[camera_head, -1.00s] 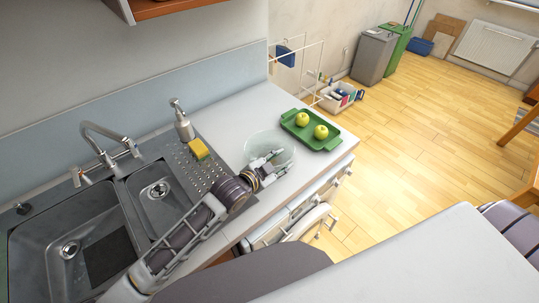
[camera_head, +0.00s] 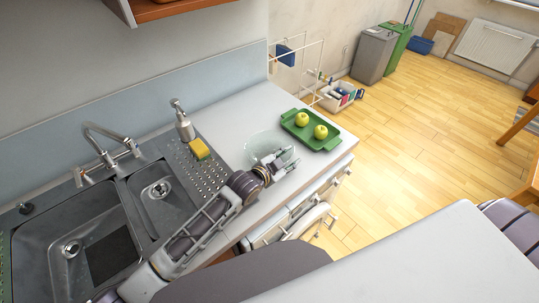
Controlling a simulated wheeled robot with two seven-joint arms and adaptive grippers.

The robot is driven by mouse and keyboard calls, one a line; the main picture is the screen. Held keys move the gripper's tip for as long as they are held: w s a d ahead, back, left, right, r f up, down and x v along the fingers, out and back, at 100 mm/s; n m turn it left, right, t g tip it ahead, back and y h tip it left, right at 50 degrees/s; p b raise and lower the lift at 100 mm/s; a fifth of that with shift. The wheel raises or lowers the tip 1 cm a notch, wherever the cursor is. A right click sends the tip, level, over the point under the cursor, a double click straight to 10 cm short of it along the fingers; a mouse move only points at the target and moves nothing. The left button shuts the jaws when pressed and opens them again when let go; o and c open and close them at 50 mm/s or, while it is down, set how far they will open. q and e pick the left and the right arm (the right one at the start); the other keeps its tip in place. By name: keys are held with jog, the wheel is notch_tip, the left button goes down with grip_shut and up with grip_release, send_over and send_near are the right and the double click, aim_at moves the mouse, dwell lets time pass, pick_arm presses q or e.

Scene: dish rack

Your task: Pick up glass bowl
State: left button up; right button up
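The glass bowl (camera_head: 262,144) is clear and stands on the white counter between the sink's drainboard and a green tray. My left gripper (camera_head: 287,157) reaches over the right front part of the bowl, at its rim. Its two fingers are apart, so it looks open. The wrist hides the near part of the bowl, and I cannot tell whether a finger touches the rim. My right gripper is not in view.
The green tray (camera_head: 327,145) with two yellow-green apples (camera_head: 321,131) lies just right of the bowl. A yellow sponge (camera_head: 198,149) and a soap dispenser (camera_head: 183,124) stand at the left by the metal sink (camera_head: 60,225). Bare counter (camera_head: 235,115) lies behind the bowl.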

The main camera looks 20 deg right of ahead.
pick_arm(q)
grip_shut()
jog(key=shift+r, duration=0.2)
dwell(0.5)
notch_tip(320, 180, up, 10)
jog(key=b, duration=0.1)
dwell(0.5)
jog(key=shift+s+f, duration=0.1)
jog(key=shift+f, duration=0.05)
dwell(0.7)
